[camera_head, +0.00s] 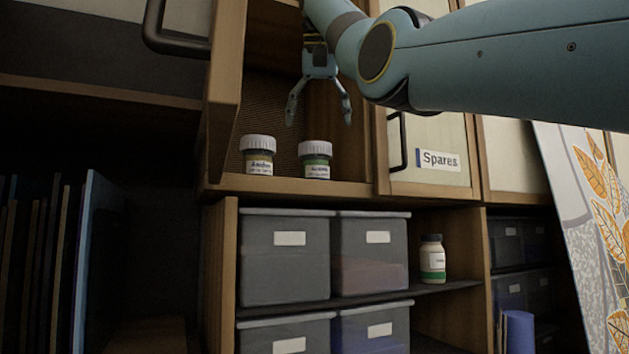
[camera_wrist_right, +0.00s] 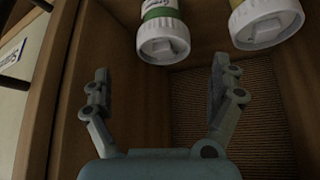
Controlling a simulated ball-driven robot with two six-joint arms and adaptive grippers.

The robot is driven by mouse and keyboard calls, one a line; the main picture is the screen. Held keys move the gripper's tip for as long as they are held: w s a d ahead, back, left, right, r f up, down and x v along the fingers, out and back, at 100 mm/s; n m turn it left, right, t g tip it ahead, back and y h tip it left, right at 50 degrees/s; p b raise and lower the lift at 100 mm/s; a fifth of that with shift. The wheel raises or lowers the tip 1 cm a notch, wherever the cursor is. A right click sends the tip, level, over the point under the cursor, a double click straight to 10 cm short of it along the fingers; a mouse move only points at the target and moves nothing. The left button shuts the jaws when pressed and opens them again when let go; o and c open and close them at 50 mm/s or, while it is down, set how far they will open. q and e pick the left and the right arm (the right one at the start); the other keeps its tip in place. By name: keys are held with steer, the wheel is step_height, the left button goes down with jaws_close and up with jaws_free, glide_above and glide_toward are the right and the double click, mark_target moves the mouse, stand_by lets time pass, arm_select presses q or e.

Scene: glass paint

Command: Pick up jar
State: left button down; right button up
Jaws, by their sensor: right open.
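Two jars with white lids stand upright side by side on the cupboard shelf: a yellowish one (camera_head: 258,157) at left and a green one (camera_head: 316,161) at right. Both labels are too small to read surely. My right gripper (camera_head: 319,112) is open and empty, pointing down above the jars, nearest the green one and apart from both. In the right wrist view, the gripper's fingers (camera_wrist_right: 160,85) are spread, with the green jar (camera_wrist_right: 163,30) beyond the gap between them and the yellowish jar (camera_wrist_right: 264,20) to the right. My left gripper is out of view.
The open cupboard's wooden side (camera_head: 226,85) stands close left of the jars. A closed door labelled "Spares" (camera_head: 440,150) is at right. Below are grey bins (camera_head: 284,265) and a white-and-green bottle (camera_head: 432,262). A leaf-patterned panel (camera_head: 590,220) stands at far right.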

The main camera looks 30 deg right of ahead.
mark_target(315, 163)
steer(key=shift+w+p, duration=0.2)
steer(key=shift+p, duration=0.1)
steer(key=p+x, duration=0.2)
steer(key=p, duration=0.1)
steer(key=shift+a+f, duration=0.1)
steer(key=shift+f, duration=0.2)
steer(key=shift+p+x, duration=0.45)
steer(key=shift+x, duration=0.6)
steer(key=shift+w+d+f, duration=0.2)
steer(key=shift+d+f, duration=0.05)
steer(key=p+x, duration=0.1)
steer(key=x, duration=0.1)
steer(key=p+x, duration=0.2)
steer(key=shift+w+a+f, duration=0.1)
steer(key=shift+w+a, duration=0.05)
steer(key=shift+a, duration=0.05)
steer(key=shift+w+d+f, duration=0.1)
steer(key=shift+w+f, duration=0.05)
steer(key=shift+f, duration=0.1)
steer(key=c, duration=1.3)
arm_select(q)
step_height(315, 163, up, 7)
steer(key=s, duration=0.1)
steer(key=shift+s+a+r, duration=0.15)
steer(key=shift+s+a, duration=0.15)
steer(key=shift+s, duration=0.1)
arm_select(e)
steer(key=shift+r, duration=0.1)
steer(key=shift+c, duration=1.2)
